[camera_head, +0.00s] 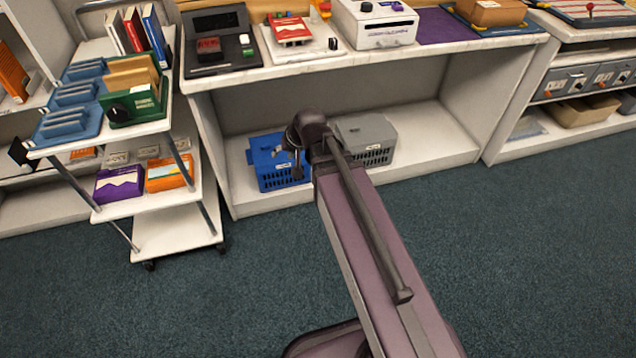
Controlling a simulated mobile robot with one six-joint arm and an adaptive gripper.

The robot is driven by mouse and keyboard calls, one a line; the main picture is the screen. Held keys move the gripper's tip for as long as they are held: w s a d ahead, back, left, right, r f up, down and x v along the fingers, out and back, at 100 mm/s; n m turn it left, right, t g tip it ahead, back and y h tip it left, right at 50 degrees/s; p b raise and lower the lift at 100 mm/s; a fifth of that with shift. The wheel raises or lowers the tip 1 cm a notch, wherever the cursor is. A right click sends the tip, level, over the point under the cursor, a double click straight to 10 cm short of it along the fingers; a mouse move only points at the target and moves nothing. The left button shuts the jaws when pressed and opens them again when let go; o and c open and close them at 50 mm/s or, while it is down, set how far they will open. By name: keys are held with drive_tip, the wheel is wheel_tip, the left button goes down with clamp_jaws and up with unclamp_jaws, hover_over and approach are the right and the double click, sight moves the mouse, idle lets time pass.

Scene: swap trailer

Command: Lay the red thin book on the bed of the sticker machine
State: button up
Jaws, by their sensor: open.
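A thin book with a red spine (134,29) stands upright among other books at the top of the white cart. Another red item (290,29) lies on a flat white device (300,42) on the counter. A boxy white machine (378,24) stands to its right; I cannot tell from the labels which is the sticker machine. My arm reaches up from the bottom right, and my gripper (297,172) hangs at its far end in front of the blue crate, away from the books. It is small and dark, open, with nothing visible in it.
A blue crate (270,172) and a grey crate (372,135) sit on the low shelf behind my arm. The cart (165,215) also holds blue racks (68,120), a green box (133,104), and purple and orange boxes. Teal carpet (540,240) is clear at right.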

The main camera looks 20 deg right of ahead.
drive_tip(key=s+d+f+g+h, duration=0.1)
drive_tip(key=s+d+g+h, duration=0.1)
drive_tip(key=s, duration=0.3)
drive_tip(key=s+d+f+g+h, duration=0.1)
drive_tip(key=s+d+g+h, duration=0.1)
drive_tip(key=s+d, duration=0.3)
drive_tip(key=shift+s+f+n+g, duration=0.35)
drive_tip(key=shift+s+n+g, duration=0.05)
drive_tip(key=shift+s, duration=0.2)
drive_tip(key=shift+a, duration=0.1)
wheel_tip(320, 180, up, 23)
drive_tip(key=p, duration=2.2)
drive_tip(key=shift+f+p, duration=0.2)
drive_tip(key=shift+p, duration=0.15)
